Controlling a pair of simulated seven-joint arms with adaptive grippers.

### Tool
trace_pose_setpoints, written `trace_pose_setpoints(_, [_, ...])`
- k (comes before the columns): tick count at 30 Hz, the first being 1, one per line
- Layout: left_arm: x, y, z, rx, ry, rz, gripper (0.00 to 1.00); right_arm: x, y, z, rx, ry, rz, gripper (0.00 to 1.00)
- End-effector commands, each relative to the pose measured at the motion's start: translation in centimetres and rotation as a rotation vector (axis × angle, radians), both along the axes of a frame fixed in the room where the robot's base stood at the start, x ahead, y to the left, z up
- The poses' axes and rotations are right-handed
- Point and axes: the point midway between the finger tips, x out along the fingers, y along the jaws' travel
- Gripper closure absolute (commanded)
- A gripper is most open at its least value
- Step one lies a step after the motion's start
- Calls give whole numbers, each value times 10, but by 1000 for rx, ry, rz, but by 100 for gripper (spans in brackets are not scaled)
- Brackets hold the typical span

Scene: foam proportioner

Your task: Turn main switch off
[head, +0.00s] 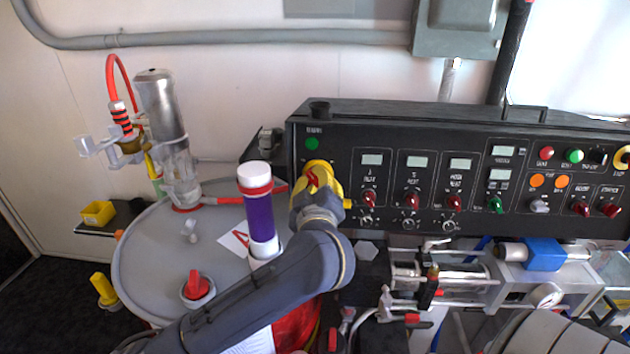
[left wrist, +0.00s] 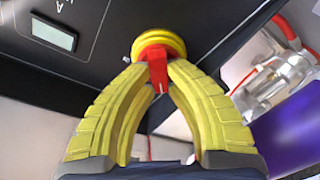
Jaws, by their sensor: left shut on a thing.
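The main switch (left wrist: 154,57) is a red handle on a round yellow base. In the left wrist view it sits on the black control panel, with the handle between my fingertips. My left gripper (left wrist: 156,75) has yellow fingers and is shut on the red handle. In the head view my left gripper (head: 318,178) is at the left end of the control panel (head: 385,134), below a green light (head: 312,144). There it partly hides the switch, and only some red and yellow shows. My right gripper is in neither view.
A grey drum (head: 150,262) with a purple-and-white cylinder (head: 258,212) stands left of the panel, close to my left arm. Displays, red knobs and other switches fill the panel to the right. Metal pump parts (head: 440,275) lie below it.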

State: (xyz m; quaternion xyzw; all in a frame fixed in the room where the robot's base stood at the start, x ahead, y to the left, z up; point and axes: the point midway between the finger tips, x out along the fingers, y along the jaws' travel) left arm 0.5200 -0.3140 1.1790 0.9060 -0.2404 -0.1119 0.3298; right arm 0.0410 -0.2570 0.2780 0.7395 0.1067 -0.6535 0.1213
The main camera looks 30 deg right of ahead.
Motion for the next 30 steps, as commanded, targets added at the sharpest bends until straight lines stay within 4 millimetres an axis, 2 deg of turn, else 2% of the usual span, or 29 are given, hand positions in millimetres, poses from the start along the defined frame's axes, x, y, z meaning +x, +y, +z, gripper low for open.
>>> trace_pose_setpoints(22, [0, 0, 0, -60, 46, 14, 100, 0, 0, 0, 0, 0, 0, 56])
trace_pose_setpoints(23, [0, 0, 0, -60, 46, 14, 80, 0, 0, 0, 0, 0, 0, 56])
trace_pose_setpoints(28, [0, 0, 0, -60, 46, 14, 61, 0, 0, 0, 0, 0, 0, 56])
trace_pose_setpoints(30, [0, 0, 0, -60, 46, 14, 61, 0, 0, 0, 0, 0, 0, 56])
